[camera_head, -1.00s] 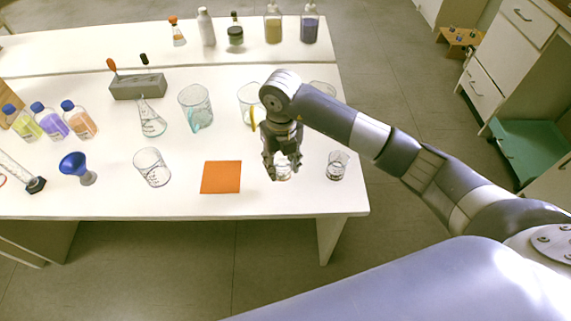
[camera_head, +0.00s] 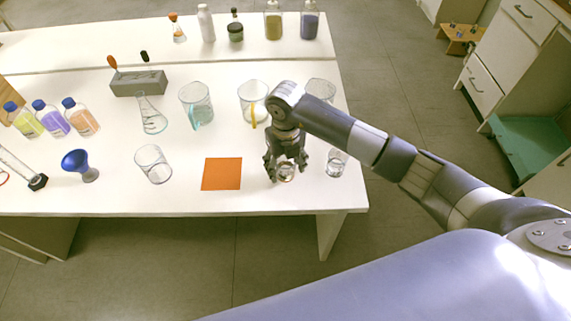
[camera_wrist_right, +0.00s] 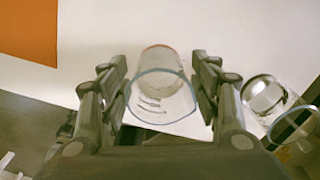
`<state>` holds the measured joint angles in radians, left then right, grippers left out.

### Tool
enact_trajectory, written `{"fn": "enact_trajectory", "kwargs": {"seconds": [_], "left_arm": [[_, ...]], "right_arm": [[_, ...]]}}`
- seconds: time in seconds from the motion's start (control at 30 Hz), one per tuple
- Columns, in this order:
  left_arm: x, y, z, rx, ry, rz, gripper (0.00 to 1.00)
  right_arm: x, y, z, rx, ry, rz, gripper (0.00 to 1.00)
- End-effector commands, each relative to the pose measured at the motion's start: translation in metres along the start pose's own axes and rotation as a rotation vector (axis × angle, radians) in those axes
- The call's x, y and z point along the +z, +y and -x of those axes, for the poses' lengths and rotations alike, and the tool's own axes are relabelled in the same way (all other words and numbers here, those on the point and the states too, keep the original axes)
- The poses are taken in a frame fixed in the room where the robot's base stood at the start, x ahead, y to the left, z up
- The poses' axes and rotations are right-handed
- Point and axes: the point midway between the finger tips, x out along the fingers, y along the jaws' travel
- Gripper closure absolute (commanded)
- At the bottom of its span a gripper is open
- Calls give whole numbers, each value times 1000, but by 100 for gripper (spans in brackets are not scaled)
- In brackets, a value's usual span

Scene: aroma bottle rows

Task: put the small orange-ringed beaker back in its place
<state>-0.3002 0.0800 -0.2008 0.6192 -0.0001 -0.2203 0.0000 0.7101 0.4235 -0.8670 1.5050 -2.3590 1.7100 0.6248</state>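The small orange-ringed beaker (camera_head: 287,174) is at my right gripper (camera_head: 286,173), near the table's front edge, right of the orange square (camera_head: 221,174). My left gripper is not in view.
Another small beaker (camera_head: 336,164) stands close on the right, also in the wrist view (camera_wrist_right: 268,95). Larger beakers (camera_head: 254,98) stand behind; another (camera_head: 153,165) is left of the square. The white table's (camera_head: 260,204) front edge is near.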

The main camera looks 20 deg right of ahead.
Motion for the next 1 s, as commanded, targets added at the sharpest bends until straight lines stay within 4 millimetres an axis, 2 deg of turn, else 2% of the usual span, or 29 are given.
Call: {"fn": "enact_trajectory", "kwargs": {"seconds": [0.27,0.4,0.53,0.8,1.0], "left_arm": [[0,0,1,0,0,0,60],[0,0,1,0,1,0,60],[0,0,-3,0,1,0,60],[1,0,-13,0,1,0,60],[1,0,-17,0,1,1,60]], "right_arm": [[0,0,1,0,0,0,40],[1,0,8,1,-3,0,40],[2,-1,30,-1,-6,1,40],[2,0,88,0,-6,0,40],[1,0,115,0,-2,-1,40]]}}
